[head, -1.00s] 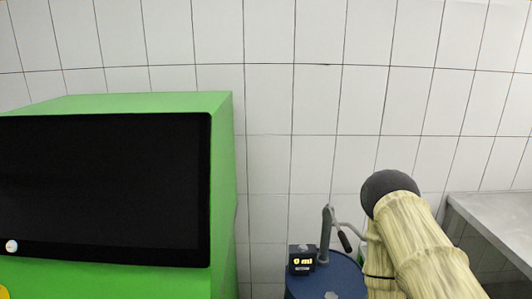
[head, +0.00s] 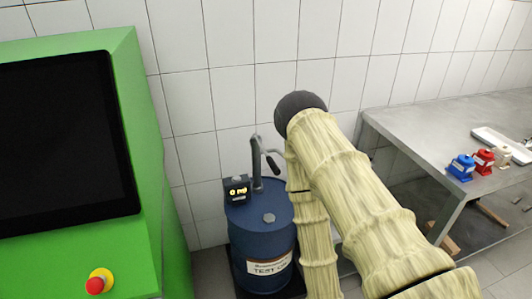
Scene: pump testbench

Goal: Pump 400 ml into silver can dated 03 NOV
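A blue drum (head: 262,228) with a white label reading "TEST" stands on a dark base by the tiled wall. A grey pump (head: 257,160) with a crank handle rises from its top. A small black display (head: 237,190) on the drum shows yellow characters that look like "0 ml". On the grey bench at right stand a blue can (head: 461,167), a red can (head: 483,160) and a pale silver or beige can (head: 502,156). No date is readable on them. My arm crosses the picture in front of the drum's right side; my gripper is not in view.
A green cabinet (head: 143,150) with a dark screen fills the left, with a red emergency button (head: 100,281) on a yellow base. The metal bench (head: 420,120) runs along the right wall and holds a white tray (head: 500,143) behind the cans. Brown pieces lie on the floor beneath.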

